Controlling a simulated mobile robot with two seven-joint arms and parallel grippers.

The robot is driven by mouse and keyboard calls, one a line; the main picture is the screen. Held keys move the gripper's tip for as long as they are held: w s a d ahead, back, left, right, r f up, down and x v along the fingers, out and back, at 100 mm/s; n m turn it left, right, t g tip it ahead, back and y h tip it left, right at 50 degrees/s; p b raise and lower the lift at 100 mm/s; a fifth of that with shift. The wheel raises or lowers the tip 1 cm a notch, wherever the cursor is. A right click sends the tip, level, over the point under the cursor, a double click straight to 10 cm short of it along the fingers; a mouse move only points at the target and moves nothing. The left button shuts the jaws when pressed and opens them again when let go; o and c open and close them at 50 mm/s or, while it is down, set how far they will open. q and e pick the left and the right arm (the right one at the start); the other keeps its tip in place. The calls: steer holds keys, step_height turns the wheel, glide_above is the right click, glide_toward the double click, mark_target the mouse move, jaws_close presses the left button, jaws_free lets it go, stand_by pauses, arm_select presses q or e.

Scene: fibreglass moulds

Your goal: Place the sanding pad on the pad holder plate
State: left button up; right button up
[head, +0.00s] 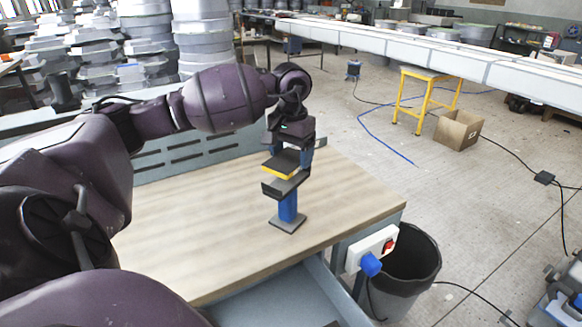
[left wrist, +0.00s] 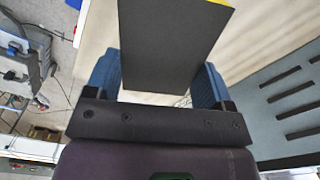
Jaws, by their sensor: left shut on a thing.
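The sanding pad (head: 283,162) is a dark block with a yellow layer along its lower edge. My left gripper (head: 291,152) is shut on it, with blue fingers on either side. In the left wrist view the pad (left wrist: 168,48) fills the space between the fingers, with a bit of yellow at its top right. The pad holder plate (head: 284,186) is a dark plate on a blue post with a dark square base, standing upright on the table. The pad is above the plate, roughly over it; a small gap seems to show. My right gripper is out of view.
The wooden table top (head: 200,245) is otherwise clear around the holder. A slotted grey panel (head: 190,150) runs along its back. A power socket box (head: 371,250) is fixed at the right edge, beside a dark bin (head: 412,262). An open drawer (head: 285,300) is at the front.

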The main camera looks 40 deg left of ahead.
mark_target(291, 157)
arm_select(q)
steer(key=shift+f, duration=1.95)
steer(key=shift+f, duration=0.2)
steer(key=o, duration=0.9)
step_height(291, 157, up, 12)
steer(key=shift+r, duration=0.2)
